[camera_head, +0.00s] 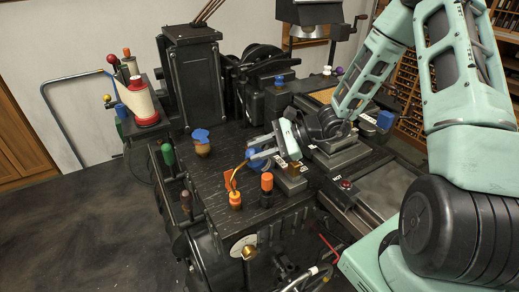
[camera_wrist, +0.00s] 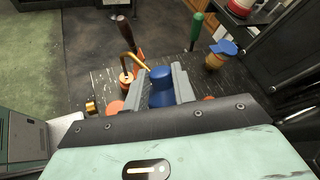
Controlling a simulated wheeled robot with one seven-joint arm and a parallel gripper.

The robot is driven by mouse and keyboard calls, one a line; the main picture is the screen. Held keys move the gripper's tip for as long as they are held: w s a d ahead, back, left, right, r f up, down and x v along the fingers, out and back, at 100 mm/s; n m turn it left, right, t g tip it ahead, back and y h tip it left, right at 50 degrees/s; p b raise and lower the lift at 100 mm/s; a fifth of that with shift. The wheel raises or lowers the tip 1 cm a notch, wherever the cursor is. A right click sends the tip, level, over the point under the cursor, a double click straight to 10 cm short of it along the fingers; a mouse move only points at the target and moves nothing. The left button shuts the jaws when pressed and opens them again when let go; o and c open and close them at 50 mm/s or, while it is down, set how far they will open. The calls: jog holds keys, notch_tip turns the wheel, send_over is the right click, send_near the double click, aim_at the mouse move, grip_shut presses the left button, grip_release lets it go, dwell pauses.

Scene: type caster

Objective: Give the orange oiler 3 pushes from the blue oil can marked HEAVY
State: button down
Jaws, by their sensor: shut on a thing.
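My gripper (camera_head: 270,148) is shut on a blue oil can (camera_head: 257,160), held tilted above the dark bench top. In the wrist view the blue can (camera_wrist: 160,90) sits between the two grey fingers. Its thin yellow spout (camera_head: 238,171) reaches left and down over the orange oiler (camera_head: 236,199). The oiler stands upright near the bench's front edge, and it also shows in the wrist view (camera_wrist: 126,78). The spout tip is at or just above the oiler's top; I cannot tell if they touch. No HEAVY marking is readable on the can.
A dark bottle with an orange cap (camera_head: 267,184) stands right of the oiler. A brown pot with a blue top (camera_head: 202,146) stands behind left. Tall black machinery (camera_head: 195,80) rises behind.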

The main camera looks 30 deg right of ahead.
jog(key=shift+f+b, duration=0.75)
jog(key=shift+f, duration=0.05)
jog(key=shift+r, duration=0.2)
jog(key=shift+r+p, duration=0.85)
jog(key=shift+r, duration=0.15)
jog(key=shift+f+b, duration=1.15)
jog(key=shift+f, duration=0.05)
dwell(0.3)
jog(key=shift+r, duration=0.1)
jog(key=shift+r+p, duration=0.8)
jog(key=shift+r, duration=0.25)
jog(key=shift+r+p, duration=1.8)
jog(key=shift+r, duration=0.7)
